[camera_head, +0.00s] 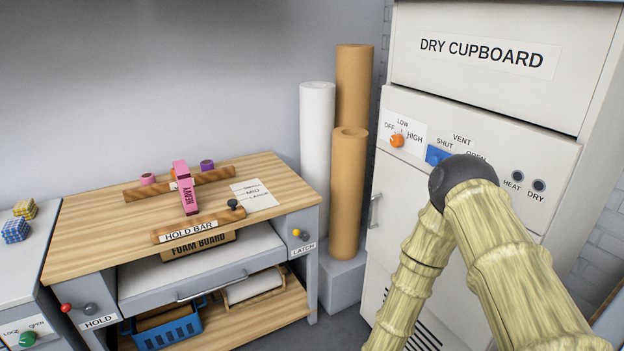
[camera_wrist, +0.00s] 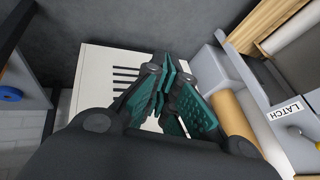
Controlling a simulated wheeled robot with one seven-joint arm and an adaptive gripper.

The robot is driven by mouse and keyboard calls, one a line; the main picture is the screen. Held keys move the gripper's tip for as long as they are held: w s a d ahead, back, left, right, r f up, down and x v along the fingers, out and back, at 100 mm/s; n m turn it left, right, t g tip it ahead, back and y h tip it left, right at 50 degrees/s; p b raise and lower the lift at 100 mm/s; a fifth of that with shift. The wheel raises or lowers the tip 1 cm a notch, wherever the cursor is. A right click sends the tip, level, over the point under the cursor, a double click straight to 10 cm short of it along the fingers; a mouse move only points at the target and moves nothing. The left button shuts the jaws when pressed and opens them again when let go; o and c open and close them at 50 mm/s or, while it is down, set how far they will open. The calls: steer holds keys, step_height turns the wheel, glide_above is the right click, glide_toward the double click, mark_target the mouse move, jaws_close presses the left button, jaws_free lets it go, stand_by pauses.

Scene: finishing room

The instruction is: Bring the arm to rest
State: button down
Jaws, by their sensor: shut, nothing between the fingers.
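My arm shows at the right in the head view, with yellowish ribbed links bent at a dark joint in front of the dry cupboard (camera_head: 480,75). My gripper is out of sight in the head view. In the wrist view my gripper (camera_wrist: 168,68) has its green pads together, with nothing between them. It points down toward the white, slotted lower part of the cupboard (camera_wrist: 97,62). I see a gap of floor around it and cannot tell exactly how far the fingertips are from the cupboard.
A wooden-topped bench (camera_head: 90,220) with a hold bar (camera_head: 200,225) and a pink piece (camera_head: 185,188) stands at left. Paper rolls (camera_head: 348,190) stand between bench and cupboard. The cupboard has an orange knob (camera_head: 397,141) and blue vent slider (camera_head: 437,155) near my arm.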

steer(key=s+d+r+n+g, duration=0.1)
steer(key=s+d+n+g, duration=0.1)
steer(key=s, duration=0.8)
steer(key=s+d+n+g+y, duration=0.1)
steer(key=s+d+n, duration=0.1)
steer(key=s+n, duration=0.3)
steer(key=s+d+r+n+g, duration=0.1)
steer(key=s+d+n+g, duration=0.1)
steer(key=s, duration=1.2)
steer(key=shift+s+d+r+n+g+y, duration=0.35)
steer(key=shift+d+n, duration=0.15)
steer(key=shift+n, duration=0.4)
